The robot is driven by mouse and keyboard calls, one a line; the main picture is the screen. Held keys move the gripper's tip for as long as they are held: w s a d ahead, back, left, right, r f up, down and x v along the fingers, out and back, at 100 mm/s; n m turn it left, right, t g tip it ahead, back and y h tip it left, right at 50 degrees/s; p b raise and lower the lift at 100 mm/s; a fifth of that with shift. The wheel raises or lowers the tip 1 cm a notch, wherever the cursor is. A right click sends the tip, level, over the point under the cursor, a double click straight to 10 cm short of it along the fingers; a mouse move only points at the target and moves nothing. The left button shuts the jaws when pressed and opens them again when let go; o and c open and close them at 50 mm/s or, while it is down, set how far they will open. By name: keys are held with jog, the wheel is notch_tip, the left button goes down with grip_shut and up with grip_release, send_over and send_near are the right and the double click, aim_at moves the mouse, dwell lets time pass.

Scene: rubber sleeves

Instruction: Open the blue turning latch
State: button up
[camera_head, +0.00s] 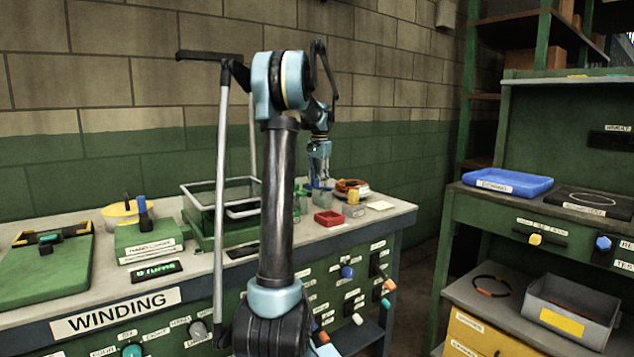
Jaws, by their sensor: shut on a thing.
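My gripper (319,180) is small in view, pointing down over the right part of the winding bench. It is shut on a small blue thing (318,188) at the top of a clear container. I cannot tell whether this is the blue turning latch, as the fingertips cover much of it. Other blue parts show: a blue knob (347,272) on the bench's green front panel, a blue knob (603,243) on the right-hand station, and an upright blue handle (141,204) on a green box at the left. My gripper is apart from these three.
The winding bench (395,212) carries a red tray (329,218), a clear-topped case (193,208) and a yellow bowl (118,210). A blue tray (507,181) and a grey bin (571,308) are on the right-hand station. Coloured knobs stick out of the bench front.

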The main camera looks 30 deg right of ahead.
jog(key=n, duration=0.6)
jog(key=shift+w, duration=0.2)
jog(key=n, duration=0.6)
jog(key=shift+n, duration=0.3)
jog(key=o, duration=1.1)
notch_tip(320, 180, up, 12)
jog(key=shift+d+f, duration=0.1)
jog(key=shift+s, duration=0.1)
dwell(0.6)
